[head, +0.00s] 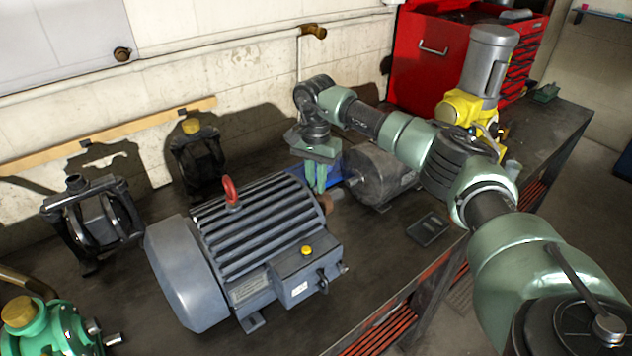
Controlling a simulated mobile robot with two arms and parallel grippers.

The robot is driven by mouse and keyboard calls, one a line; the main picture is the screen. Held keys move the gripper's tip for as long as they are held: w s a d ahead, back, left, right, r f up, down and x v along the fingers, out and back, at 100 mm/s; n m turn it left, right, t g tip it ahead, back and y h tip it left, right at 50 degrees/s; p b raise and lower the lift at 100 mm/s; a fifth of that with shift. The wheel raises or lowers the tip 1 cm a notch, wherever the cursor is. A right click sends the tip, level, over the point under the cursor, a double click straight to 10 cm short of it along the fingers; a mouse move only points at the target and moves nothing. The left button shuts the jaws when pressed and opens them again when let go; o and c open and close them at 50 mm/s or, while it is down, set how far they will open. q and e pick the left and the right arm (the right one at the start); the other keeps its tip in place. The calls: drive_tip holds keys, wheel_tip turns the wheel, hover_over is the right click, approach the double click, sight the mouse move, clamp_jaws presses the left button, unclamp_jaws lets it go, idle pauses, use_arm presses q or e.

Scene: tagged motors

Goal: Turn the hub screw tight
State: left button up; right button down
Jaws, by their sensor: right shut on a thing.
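The large grey finned motor (250,228) lies on the dark workbench in the middle of the head view, with a red lifting eye on top. A small rusty brown hub (326,203) shows at its right end, on the shaft side. My right gripper (319,190) points down at this hub, with its green fingers close together, shut on the hub screw. The screw itself is hidden by the fingers and too small to make out. My left gripper is not in view.
A darker motor (378,173) and a blue item (327,165) lie behind the gripper. Black pumps (95,215) and a green pump (45,328) stand at left. A yellow and grey machine (480,85) stands near a red tool cabinet (432,55). A dark flat plate (428,229) lies near the front edge.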

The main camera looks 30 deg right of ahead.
drive_tip(key=m+b, duration=0.1)
drive_tip(key=m, duration=0.2)
drive_tip(key=shift+m, duration=0.4)
drive_tip(key=m+b, duration=0.1)
drive_tip(key=m, duration=0.3)
drive_tip(key=shift+m, duration=0.3)
drive_tip(key=m, duration=0.4)
drive_tip(key=shift+r+m+b, duration=0.1)
drive_tip(key=shift+m+b, duration=0.2)
drive_tip(key=m, duration=0.5)
drive_tip(key=shift+w, duration=0.1)
drive_tip(key=m, duration=0.5)
drive_tip(key=shift+r, duration=0.1)
drive_tip(key=m, duration=1)
drive_tip(key=shift+w+m, duration=0.1)
drive_tip(key=shift+m, duration=2.5)
